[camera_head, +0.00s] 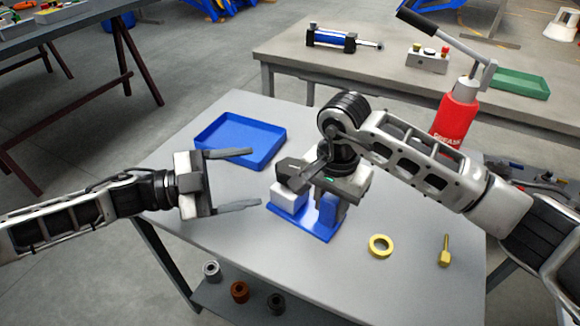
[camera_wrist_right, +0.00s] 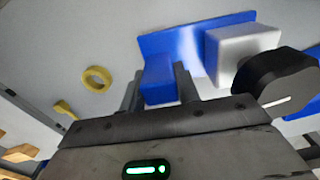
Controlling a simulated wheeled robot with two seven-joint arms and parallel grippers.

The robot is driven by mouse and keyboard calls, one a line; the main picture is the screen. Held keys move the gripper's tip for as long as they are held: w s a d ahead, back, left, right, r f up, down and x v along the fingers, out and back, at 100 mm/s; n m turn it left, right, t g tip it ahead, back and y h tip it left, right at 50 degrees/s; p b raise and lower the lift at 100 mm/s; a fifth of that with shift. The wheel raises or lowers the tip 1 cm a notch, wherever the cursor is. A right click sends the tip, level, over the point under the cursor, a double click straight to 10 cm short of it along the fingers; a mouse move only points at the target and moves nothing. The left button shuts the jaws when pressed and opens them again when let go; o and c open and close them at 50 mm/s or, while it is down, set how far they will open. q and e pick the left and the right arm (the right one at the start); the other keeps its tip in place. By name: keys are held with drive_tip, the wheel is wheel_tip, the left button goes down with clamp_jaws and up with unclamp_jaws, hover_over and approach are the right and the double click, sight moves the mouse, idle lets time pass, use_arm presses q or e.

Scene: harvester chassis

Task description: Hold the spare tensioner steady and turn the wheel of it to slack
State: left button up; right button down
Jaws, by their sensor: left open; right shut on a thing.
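The spare tensioner has a blue base plate (camera_head: 318,232) on the grey table, with a white block (camera_head: 288,197) and a blue upright block (camera_head: 328,208). A dark wheel-like part with a pale mark (camera_wrist_right: 275,82) shows beside the white block in the right wrist view. In the head view a dark part (camera_head: 290,170) sits above the white block, partly covered by my right arm. My right gripper (camera_wrist_right: 158,82) is shut on the blue upright block. My left gripper (camera_head: 254,178) is open and empty, left of the tensioner, its fingers pointing towards it.
A blue tray (camera_head: 240,140) lies behind my left gripper. A yellow ring (camera_head: 380,246) and a yellow bolt-like piece (camera_head: 444,250) lie to the right. A red grease container (camera_head: 458,115) stands behind my right arm. The table front is clear.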

sight(290, 166)
use_arm(q)
drive_tip(key=w+d+n+t, duration=0.1)
drive_tip(key=d+n, duration=0.1)
drive_tip(key=n, duration=0.1)
drive_tip(key=w+d+f+n+t, duration=0.1)
drive_tip(key=w+d+n, duration=0.1)
drive_tip(key=d+n, duration=0.1)
drive_tip(key=w+d+f+n+t+y, duration=0.1)
drive_tip(key=w+d+n, duration=0.1)
drive_tip(key=d+n, duration=0.1)
drive_tip(key=shift+d+f+n, duration=0.1)
drive_tip(key=shift+d+n, duration=0.05)
drive_tip(key=shift+n, duration=0.15)
drive_tip(key=c, duration=1)
